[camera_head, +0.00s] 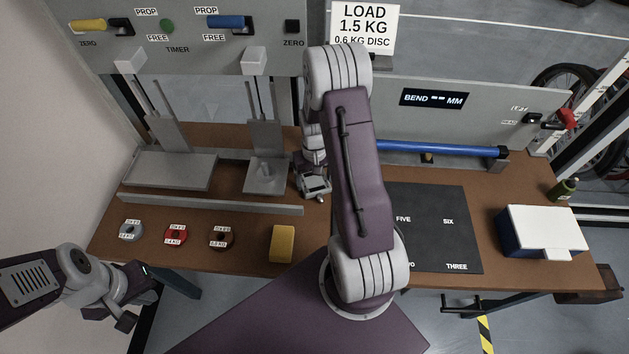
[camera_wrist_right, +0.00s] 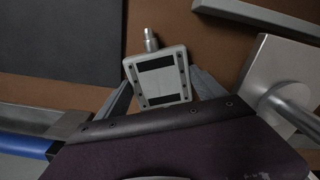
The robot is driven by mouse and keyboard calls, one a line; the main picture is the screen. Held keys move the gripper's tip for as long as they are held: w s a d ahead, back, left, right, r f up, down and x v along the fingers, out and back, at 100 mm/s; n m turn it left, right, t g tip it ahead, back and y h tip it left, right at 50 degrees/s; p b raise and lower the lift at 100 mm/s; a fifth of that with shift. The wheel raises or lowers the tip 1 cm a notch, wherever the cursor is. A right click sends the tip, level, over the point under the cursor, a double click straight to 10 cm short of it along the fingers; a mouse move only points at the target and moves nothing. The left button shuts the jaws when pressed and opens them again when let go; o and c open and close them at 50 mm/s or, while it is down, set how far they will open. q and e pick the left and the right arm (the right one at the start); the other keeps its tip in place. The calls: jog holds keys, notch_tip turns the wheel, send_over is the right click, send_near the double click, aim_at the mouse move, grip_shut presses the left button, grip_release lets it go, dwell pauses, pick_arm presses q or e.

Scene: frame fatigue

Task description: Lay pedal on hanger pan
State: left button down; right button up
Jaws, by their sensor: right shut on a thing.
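The pedal is a light grey block with two black strips and a metal stub. In the right wrist view the pedal (camera_wrist_right: 160,79) sits between the two fingers of my right gripper (camera_wrist_right: 168,92), which is shut on it. In the head view the pedal (camera_head: 315,187) shows just right of the smaller grey pan (camera_head: 262,184). This pan and the wider grey pan (camera_head: 155,175) stand below two uprights; I cannot tell which is the hanger pan. A pan edge with a metal post (camera_wrist_right: 262,70) shows in the wrist view, apart from the pedal. My left gripper (camera_head: 122,312) is at lower left, away from the table things.
A grey rail (camera_head: 220,203) runs in front of the pans. Several labelled discs, including a red one (camera_head: 175,234), and a yellow block (camera_head: 283,243) lie before it. A dark mat (camera_head: 450,230), white-topped box (camera_head: 545,228) and blue tube (camera_head: 440,149) are on the right.

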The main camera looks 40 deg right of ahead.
aim_at(317, 181)
jog(key=r, duration=0.4)
jog(key=shift+s+d+r, duration=0.15)
jog(key=shift+s+d, duration=0.05)
jog(key=shift+d, duration=0.1)
jog(key=s+d+r, duration=0.6)
jog(key=s, duration=0.2)
jog(key=shift+s+d+r, duration=0.15)
jog(key=shift+s+d, duration=0.2)
jog(key=shift+s, duration=0.05)
